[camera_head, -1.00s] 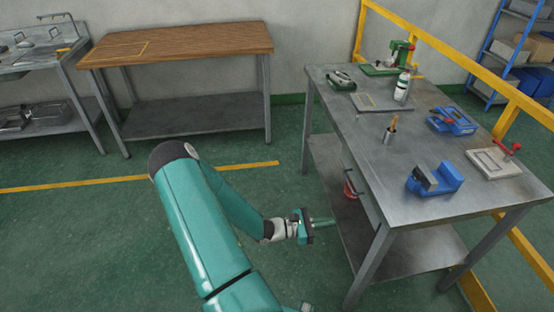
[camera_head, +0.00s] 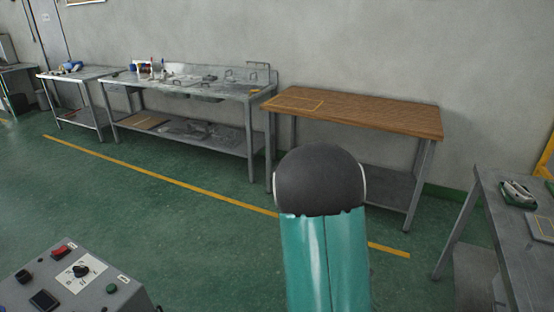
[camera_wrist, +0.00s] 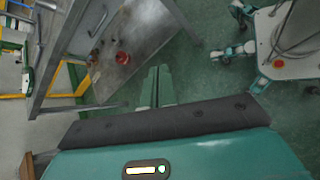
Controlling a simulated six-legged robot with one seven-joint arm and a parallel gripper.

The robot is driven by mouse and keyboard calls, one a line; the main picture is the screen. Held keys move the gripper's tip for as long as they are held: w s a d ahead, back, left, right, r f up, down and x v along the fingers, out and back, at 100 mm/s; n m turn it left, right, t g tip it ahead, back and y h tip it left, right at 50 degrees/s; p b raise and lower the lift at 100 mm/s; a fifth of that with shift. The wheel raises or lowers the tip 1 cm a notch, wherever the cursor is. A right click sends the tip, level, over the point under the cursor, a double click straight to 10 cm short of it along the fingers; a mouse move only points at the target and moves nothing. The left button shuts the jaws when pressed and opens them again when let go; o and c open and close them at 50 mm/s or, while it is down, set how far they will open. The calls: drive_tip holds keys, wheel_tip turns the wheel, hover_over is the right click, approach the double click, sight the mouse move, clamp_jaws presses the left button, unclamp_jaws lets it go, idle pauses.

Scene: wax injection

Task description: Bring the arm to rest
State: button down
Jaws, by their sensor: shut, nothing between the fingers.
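My arm, teal with a dark rounded joint, rises at the bottom middle of the head view, folded so that its far end is hidden. My gripper (camera_wrist: 158,87) shows in the wrist view. Its two teal fingers lie side by side, shut and empty. The fingers point over bare green floor, apart from the metal workbench (camera_wrist: 118,80) at their left. That workbench also shows at the right edge of the head view (camera_head: 490,212).
A wood-topped table (camera_head: 370,112) and a steel sink bench (camera_head: 250,90) stand along the wall. A grey control box (camera_head: 100,290) is at the lower left. Green floor lies open at left.

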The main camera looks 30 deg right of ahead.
drive_tip(key=w+a+r+t+y, duration=0.2)
drive_tip(key=w+a+r+t, duration=0.3)
drive_tip(key=a+r, duration=0.55)
drive_tip(key=w+a+r+t+y, duration=0.1)
drive_tip(key=w+a+r+t, duration=0.5)
drive_tip(key=a, duration=0.7)
drive_tip(key=s+a+r+t+y, duration=0.2)
drive_tip(key=s+a+r+t, duration=0.1)
drive_tip(key=a+r, duration=0.4)
drive_tip(key=shift+s+a, duration=0.35)
drive_tip(key=shift+a, duration=0.6)
drive_tip(key=shift+d+r, duration=0.1)
drive_tip(key=shift+d, duration=0.15)
